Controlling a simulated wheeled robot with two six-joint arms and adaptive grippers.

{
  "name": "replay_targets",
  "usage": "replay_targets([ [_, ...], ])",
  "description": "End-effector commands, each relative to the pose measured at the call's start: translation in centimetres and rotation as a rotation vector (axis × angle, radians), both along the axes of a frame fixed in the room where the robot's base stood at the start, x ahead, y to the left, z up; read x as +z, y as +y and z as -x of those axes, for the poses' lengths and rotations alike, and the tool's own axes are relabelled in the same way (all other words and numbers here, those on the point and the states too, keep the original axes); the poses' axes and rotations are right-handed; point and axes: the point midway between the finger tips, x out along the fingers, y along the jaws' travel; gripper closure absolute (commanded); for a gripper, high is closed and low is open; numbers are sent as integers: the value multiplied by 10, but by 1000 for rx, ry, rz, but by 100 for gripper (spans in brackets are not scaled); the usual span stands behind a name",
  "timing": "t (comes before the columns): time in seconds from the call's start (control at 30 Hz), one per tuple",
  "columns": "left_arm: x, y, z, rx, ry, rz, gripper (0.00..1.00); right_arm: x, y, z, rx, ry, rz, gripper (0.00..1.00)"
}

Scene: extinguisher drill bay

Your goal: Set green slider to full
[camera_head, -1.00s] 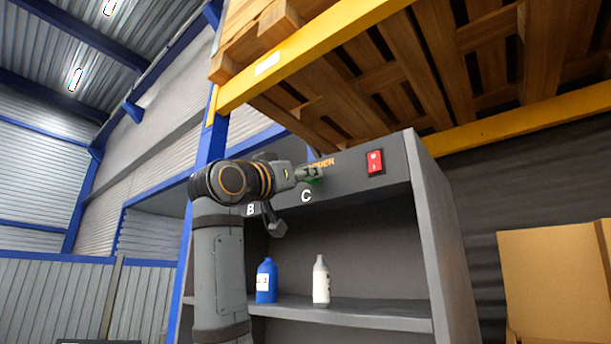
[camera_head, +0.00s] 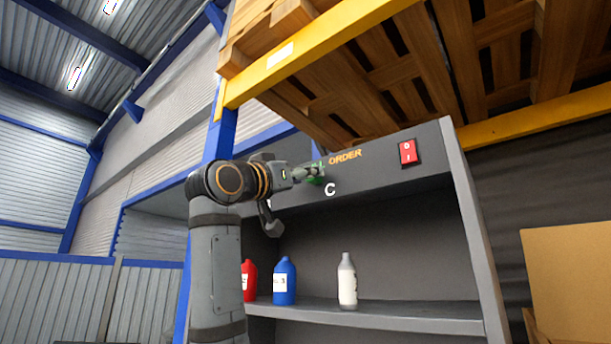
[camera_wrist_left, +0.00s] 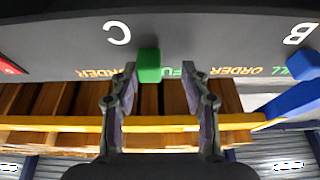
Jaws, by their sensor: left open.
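The green slider (camera_wrist_left: 149,66) is a block on a dark panel, seen upside down in the left wrist view. It sits between the orange ORDER lettering and a partly hidden green word beginning "FU". My left gripper (camera_wrist_left: 160,74) is open, with its fingertips either side of the slider. The ORDER-side finger is very close to the block; I cannot tell if it touches. In the head view my left gripper (camera_head: 318,170) is at the panel, and a little of the green slider (camera_head: 316,181) shows below it. My right gripper is out of view.
A blue slider (camera_wrist_left: 303,65) is on the same panel near letter B. A red switch (camera_head: 407,152) is right of ORDER. Red (camera_head: 249,282), blue (camera_head: 284,282) and white (camera_head: 347,282) bottles stand on the shelf (camera_head: 385,315) below. A yellow beam (camera_head: 310,62) and pallets are overhead.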

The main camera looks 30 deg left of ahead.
Motion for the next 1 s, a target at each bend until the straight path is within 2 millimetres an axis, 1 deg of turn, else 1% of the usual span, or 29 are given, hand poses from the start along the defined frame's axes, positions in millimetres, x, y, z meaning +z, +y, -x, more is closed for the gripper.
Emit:
replay_targets([
  [0.3, -1, -1, 0, -3, 1, 0, 53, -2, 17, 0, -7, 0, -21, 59],
  [0.37, -2, -1, 3, -2, 0, -1, 53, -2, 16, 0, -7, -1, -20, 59],
  [0.47, -6, 1, 17, 1, -2, -2, 53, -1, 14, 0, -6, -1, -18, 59],
  [0.7, -29, 4, 70, 2, -2, -2, 53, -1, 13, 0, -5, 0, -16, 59],
  [0.8, -37, 6, 89, 1, -2, -3, 53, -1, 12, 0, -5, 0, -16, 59],
  [0.9, -42, 6, 102, -1, -1, -1, 53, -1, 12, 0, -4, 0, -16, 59],
  [1.0, -46, 7, 109, -1, 1, -1, 53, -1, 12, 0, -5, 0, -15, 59],
])
